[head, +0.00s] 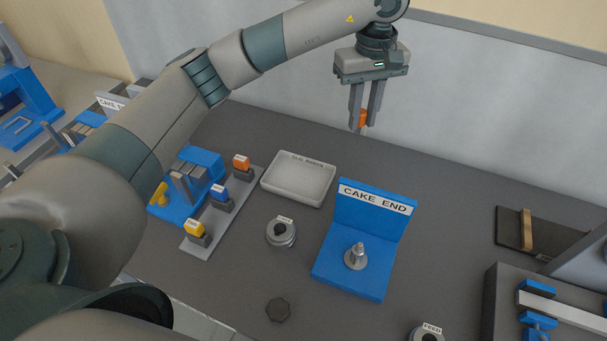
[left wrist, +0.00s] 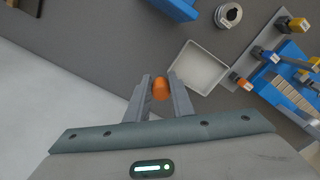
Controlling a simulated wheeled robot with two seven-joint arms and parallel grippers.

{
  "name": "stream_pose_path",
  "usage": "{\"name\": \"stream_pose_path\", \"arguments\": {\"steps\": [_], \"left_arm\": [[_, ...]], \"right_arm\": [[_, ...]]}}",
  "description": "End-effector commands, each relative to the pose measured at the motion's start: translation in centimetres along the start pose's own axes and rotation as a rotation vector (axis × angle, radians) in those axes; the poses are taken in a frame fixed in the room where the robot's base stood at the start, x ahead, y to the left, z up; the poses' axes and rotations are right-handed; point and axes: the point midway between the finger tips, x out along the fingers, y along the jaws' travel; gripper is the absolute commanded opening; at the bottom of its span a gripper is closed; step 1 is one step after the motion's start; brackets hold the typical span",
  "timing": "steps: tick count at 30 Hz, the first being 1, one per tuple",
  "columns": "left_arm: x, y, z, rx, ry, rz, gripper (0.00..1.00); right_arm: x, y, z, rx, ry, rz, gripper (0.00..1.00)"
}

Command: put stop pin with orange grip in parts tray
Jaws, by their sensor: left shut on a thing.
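The stop pin with orange grip (head: 362,118) is between the fingers of my left gripper (head: 364,122), which is shut on it. In the left wrist view the orange grip (left wrist: 160,89) shows between the fingertips (left wrist: 160,93). The pin is held in the air above the back of the bench; its lower end is hard to make out. The parts tray (head: 299,179) is a shallow light-grey tray, lying to the left of and below the gripper in the head view. It also shows in the left wrist view (left wrist: 199,68), right of the fingers. My right gripper is not in view.
Left of the tray, a grey rack (head: 216,217) holds orange, blue and yellow labelled pieces beside a blue fixture (head: 203,160). A blue CAKE END stand (head: 362,250) is right of the tray. A round labelled part (head: 281,232) and dark knob (head: 278,309) lie in front.

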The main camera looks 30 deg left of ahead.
Motion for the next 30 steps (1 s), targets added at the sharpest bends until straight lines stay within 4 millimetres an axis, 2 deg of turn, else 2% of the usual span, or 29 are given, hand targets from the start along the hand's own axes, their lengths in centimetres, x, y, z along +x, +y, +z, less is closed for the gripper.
{"name": "stream_pose_path", "arguments": {"steps": [1, 9, 15, 30], "left_arm": [[1.1, 0.0, 0.1, 0.001, -0.004, -0.001, 0.0], [5.6, -0.1, 0.1, 0.0, -0.003, -0.001, 0.0], [8.1, -0.2, 0.1, -0.001, -0.001, -0.001, 0.0], [8.6, -0.5, 0.1, -0.002, 0.0, -0.001, 0.0]], "right_arm": [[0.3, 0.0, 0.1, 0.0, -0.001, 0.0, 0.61], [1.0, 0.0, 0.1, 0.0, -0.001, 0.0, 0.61], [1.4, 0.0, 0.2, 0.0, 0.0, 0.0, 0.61], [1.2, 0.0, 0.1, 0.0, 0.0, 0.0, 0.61]]}}
